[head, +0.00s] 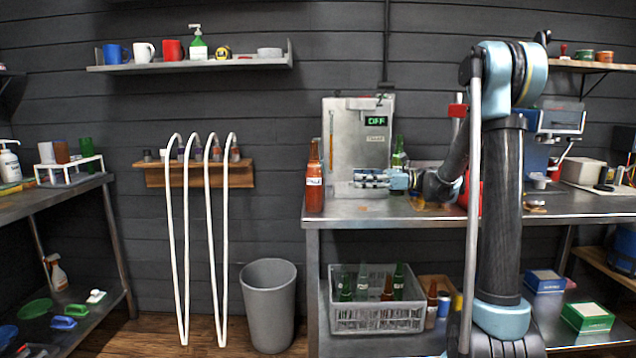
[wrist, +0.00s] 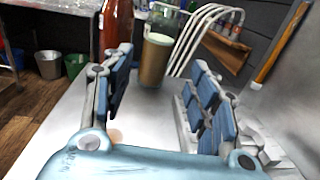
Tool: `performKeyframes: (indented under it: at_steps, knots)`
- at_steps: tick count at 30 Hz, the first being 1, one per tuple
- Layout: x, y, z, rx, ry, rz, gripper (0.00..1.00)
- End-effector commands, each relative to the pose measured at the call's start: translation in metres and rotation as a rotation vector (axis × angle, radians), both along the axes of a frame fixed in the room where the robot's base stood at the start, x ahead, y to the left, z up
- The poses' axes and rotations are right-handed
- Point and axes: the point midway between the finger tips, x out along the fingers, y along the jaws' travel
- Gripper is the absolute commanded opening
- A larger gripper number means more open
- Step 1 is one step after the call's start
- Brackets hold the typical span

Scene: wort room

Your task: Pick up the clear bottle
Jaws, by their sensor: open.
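My gripper (head: 362,178) is open and empty, low above the steel table (head: 350,213), its fingers pointing left in the head view. In the wrist view, the gap between the fingers (wrist: 160,80) holds only bare tabletop. A clear, straight-sided vessel with brown contents (wrist: 155,62) stands upright beyond the fingertips; I cannot tell if it is the clear bottle. I cannot make it out in the head view. A red-brown bottle (head: 314,180) stands at the table's left edge; it also shows beyond the left finger in the wrist view (wrist: 116,24).
A metal box with an OFF display (head: 358,140) stands behind my gripper, with a green bottle (head: 398,155) beside it. Below, a grey crate (head: 375,318) holds several bottles, some hard to make out. A grey bin (head: 268,310) stands left of the table.

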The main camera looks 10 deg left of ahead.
Motion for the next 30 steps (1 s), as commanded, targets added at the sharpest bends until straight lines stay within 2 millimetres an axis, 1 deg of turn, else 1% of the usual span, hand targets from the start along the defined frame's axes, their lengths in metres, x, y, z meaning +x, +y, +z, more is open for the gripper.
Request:
performKeyframes:
  at_steps: [1, 6, 13, 18, 25, 30]
  knots:
    - [-0.002, 0.009, 0.0, 0.0, 0.0, 0.003, 0.54]
    - [-0.006, 0.037, 0.0, -0.001, -0.001, 0.001, 0.54]
    - [-0.011, 0.071, 0.0, -0.001, -0.001, -0.001, 0.54]
    - [-0.013, 0.084, 0.0, -0.001, -0.001, -0.003, 0.54]
    - [-0.015, 0.094, 0.0, -0.001, -0.001, -0.001, 0.54]
    - [-0.02, 0.115, -0.002, -0.001, -0.001, 0.0, 0.54]
